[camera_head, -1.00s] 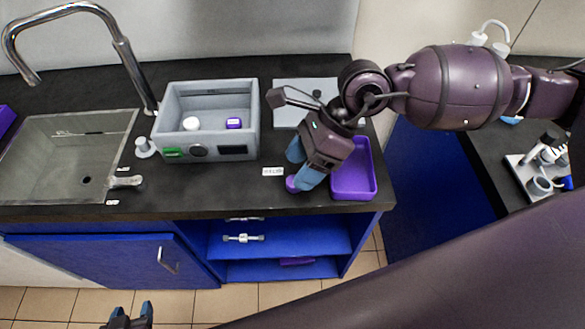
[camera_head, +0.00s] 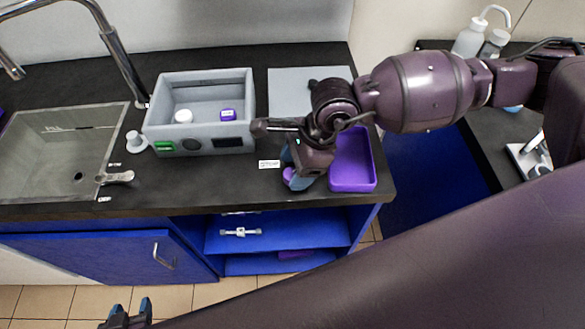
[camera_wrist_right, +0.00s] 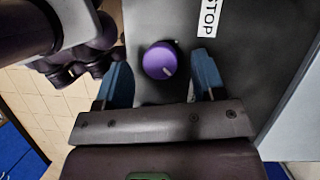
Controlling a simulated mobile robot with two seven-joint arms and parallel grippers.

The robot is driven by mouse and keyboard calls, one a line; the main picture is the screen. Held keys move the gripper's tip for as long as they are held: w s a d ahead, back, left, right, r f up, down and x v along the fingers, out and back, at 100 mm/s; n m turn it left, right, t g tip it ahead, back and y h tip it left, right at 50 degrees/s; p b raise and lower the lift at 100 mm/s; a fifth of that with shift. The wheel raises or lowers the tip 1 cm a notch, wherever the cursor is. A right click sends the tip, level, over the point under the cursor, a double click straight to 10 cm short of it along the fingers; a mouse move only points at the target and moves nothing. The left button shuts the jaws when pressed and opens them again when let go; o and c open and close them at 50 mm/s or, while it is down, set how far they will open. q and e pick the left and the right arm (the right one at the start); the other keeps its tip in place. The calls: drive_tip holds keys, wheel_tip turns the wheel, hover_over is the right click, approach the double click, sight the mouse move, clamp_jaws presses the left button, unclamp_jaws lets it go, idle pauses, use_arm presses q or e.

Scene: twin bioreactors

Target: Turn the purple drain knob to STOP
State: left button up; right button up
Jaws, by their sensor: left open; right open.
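The purple drain knob (camera_wrist_right: 160,61) is round with a pale pointer line, and sits on the dark counter between the two blue fingers of my right gripper (camera_wrist_right: 162,80). The fingers are open, with a gap on both sides of the knob. The pointer line is angled, not toward the white STOP label (camera_wrist_right: 208,17), which lies to the upper right of the knob. In the head view the knob (camera_head: 290,176) is partly hidden by my right gripper (camera_head: 300,172), which points down over it. My left gripper (camera_head: 128,314) is at the bottom left, open, away from the counter.
A purple tray (camera_head: 352,184) stands just right of my right gripper. A grey box (camera_head: 200,88) with a white and a purple item is to the left, beside a sink (camera_head: 55,165) with a tap. The counter's front edge is close to the knob.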

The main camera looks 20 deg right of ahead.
drive_tip(key=shift+a+f, duration=0.25)
drive_tip(key=shift+f, duration=0.4)
drive_tip(key=shift+c, duration=0.3)
drive_tip(key=c, duration=0.9)
drive_tip(key=shift+o, duration=0.2)
